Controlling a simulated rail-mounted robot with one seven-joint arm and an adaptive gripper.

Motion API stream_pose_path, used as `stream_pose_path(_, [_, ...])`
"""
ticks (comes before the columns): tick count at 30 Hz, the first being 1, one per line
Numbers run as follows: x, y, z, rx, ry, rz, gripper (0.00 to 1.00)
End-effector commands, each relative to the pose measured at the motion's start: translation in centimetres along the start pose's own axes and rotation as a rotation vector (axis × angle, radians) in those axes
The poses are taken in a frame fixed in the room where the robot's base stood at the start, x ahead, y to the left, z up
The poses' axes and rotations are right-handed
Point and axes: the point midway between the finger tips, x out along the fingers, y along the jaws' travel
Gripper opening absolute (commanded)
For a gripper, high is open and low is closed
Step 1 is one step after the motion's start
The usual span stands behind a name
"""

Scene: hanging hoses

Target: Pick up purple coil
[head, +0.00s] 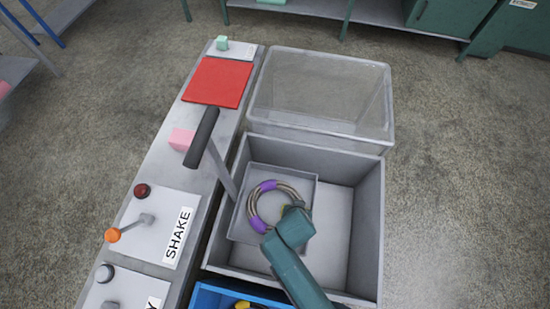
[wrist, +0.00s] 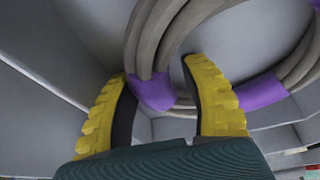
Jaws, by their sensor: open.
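The purple coil (head: 260,226) is a ring of beige-grey hose with purple bands. It lies on a square grey tray (head: 238,229) inside a grey bin. My gripper (head: 291,210) is low over the coil's right side in the head view, and my arm hides that part of the ring. In the wrist view the two yellow fingers (wrist: 155,78) are spread apart. A purple-banded section of the coil (wrist: 152,92) shows between them, closer to the left finger. I cannot tell whether either finger touches it.
The grey bin's walls (head: 369,215) surround the tray. A clear lidless box (head: 320,95) stands behind it. To the left, a panel holds a tall lever (head: 203,138), a red pad (head: 217,82) and a SHAKE switch (head: 146,218). A blue bin (head: 208,296) is in front.

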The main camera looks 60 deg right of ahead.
Motion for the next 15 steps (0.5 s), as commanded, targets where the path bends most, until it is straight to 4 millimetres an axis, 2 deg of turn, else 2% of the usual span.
stream_pose_path(5, [-0.12,-0.03,-0.07,0.000,0.001,-0.001,0.47])
stream_pose_path(12, [-0.14,-0.03,-0.07,0.000,0.001,-0.001,0.01])
stream_pose_path(15, [-0.14,-0.03,-0.07,0.000,0.001,-0.001,0.00])
